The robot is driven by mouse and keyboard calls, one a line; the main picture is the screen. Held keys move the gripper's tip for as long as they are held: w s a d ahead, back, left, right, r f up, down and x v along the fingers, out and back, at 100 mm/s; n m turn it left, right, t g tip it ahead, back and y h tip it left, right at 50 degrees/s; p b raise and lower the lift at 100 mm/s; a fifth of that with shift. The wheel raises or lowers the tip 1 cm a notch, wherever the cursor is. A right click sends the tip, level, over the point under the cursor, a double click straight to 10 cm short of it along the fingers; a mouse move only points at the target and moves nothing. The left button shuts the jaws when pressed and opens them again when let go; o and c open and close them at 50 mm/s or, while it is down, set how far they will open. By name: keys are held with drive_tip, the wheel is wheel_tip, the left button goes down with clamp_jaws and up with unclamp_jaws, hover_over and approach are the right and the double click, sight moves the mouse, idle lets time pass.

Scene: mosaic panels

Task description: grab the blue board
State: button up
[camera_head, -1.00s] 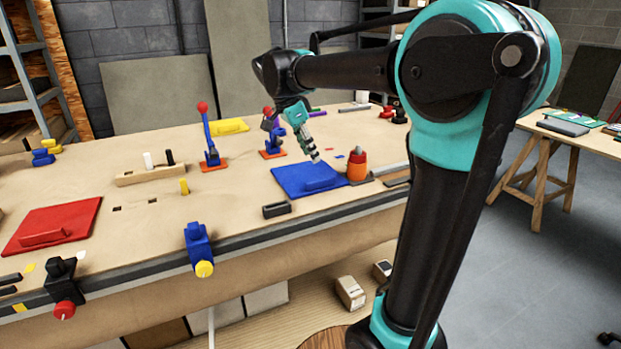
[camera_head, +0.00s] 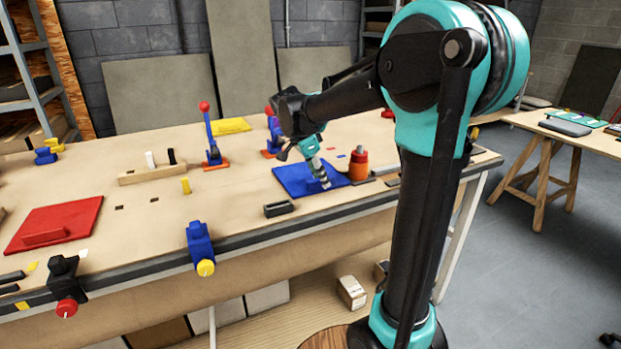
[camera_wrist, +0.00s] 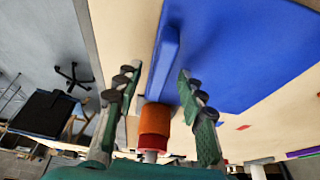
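The blue board (camera_head: 296,181) lies flat on the workbench, left of the orange container. It fills the upper right of the wrist view (camera_wrist: 255,50), with a raised blue bar-shaped handle (camera_wrist: 166,52) along it. My gripper (camera_head: 324,182) is low over the board at its handle. In the wrist view my gripper (camera_wrist: 158,78) is open, with one finger on each side of the handle and visible gaps. In the head view the gripper hides part of the board and most of the handle.
The orange container (camera_head: 358,166) stands close to the board's right edge. A dark block (camera_head: 279,208) lies in front of the board. Upright blue toggle clamps (camera_head: 211,140) stand behind and left. A red board (camera_head: 52,224) lies far left, a yellow one (camera_head: 230,126) at the back.

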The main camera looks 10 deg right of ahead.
drive_tip(key=shift+f, duration=0.25)
idle(0.5)
drive_tip(key=shift+c, duration=0.3)
clamp_jaws()
